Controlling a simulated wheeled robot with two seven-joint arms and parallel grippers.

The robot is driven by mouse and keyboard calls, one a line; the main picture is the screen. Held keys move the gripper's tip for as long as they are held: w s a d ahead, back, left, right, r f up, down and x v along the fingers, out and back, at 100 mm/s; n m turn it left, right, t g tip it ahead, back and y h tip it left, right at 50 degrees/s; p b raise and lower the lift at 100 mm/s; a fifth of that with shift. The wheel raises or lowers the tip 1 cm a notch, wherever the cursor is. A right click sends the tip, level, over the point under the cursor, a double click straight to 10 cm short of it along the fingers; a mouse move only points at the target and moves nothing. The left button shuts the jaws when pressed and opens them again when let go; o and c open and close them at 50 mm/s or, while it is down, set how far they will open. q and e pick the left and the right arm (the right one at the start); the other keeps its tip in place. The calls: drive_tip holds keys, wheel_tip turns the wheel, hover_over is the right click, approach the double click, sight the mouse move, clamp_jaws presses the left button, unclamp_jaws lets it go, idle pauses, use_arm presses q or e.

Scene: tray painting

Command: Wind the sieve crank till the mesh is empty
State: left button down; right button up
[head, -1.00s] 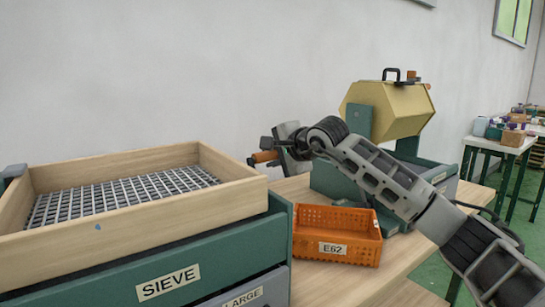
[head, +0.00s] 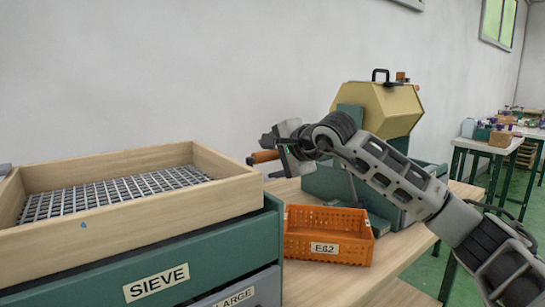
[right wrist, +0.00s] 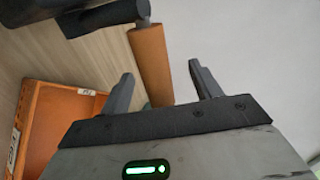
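The sieve (head: 165,278) is a green unit at the left in the head view, with a wooden frame on top around a grey mesh (head: 115,193). The visible mesh looks bare; its near part is hidden by the frame's front wall. An orange-brown crank handle (head: 263,157) stands out beyond the sieve's right end. My right gripper (head: 280,142) is at this handle. In the right wrist view its two fingers (right wrist: 163,88) are spread, and the handle (right wrist: 150,60) shows between them, closer to the left finger, with no visible grip. My left gripper is not in view.
An orange crate marked E62 (head: 328,250) sits on the wooden bench (head: 330,285) right of the sieve. Behind it stands a green machine with a yellow drum (head: 385,108). My right arm crosses in front of it. Another table with small items (head: 490,145) is at the far right.

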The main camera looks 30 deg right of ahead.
drive_tip(key=shift+d+r, duration=0.1)
idle(0.3)
drive_tip(key=b+v, duration=0.1)
drive_tip(key=v, duration=0.7)
idle(0.6)
